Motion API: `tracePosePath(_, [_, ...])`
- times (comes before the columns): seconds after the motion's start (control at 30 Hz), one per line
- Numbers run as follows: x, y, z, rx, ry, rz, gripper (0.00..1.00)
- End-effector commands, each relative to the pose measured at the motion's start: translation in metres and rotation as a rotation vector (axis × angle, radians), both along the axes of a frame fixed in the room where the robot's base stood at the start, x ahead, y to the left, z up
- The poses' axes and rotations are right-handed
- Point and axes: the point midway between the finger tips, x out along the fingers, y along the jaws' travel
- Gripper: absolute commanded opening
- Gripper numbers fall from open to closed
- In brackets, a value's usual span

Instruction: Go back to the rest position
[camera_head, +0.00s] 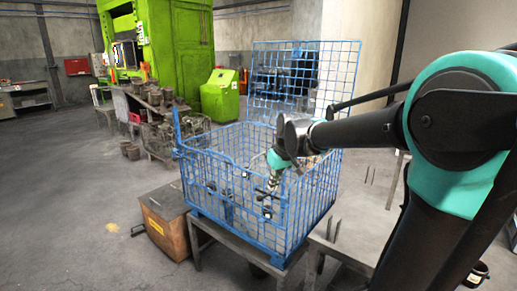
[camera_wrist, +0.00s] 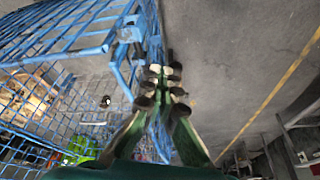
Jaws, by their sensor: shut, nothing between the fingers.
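My gripper (camera_head: 265,196) hangs from the end of my arm at the blue wire crate (camera_head: 290,262), tilted downward. In the wrist view my gripper's fingers (camera_wrist: 161,78) are drawn together, with dark pads and nothing held between them. The crate's blue mesh wall (camera_wrist: 120,45) runs close along the left of the fingers. From the head view I cannot tell whether the fingertips are inside the crate or just in front of its mesh. Some objects lie inside the crate, partly hidden by mesh and my arm.
The crate stands on a metal stand (camera_head: 196,238). A brown box (camera_head: 165,222) is on the floor to its left. A grey table (camera_head: 352,232) stands to its right. A bench with metal parts (camera_head: 160,103) and a green press (camera_head: 172,45) are behind. Left floor is open.

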Motion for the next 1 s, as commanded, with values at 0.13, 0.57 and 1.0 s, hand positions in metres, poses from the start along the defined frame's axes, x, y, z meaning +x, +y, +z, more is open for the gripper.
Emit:
tracePosePath(0.13, [-0.061,-0.063,-0.065,0.000,-0.003,-0.193,0.00])
tracePosePath(0.57, [-0.194,-0.140,-0.172,0.007,-0.015,-0.533,0.00])
tracePosePath(1.0, [-0.197,-0.142,-0.174,0.007,-0.016,-0.540,0.00])
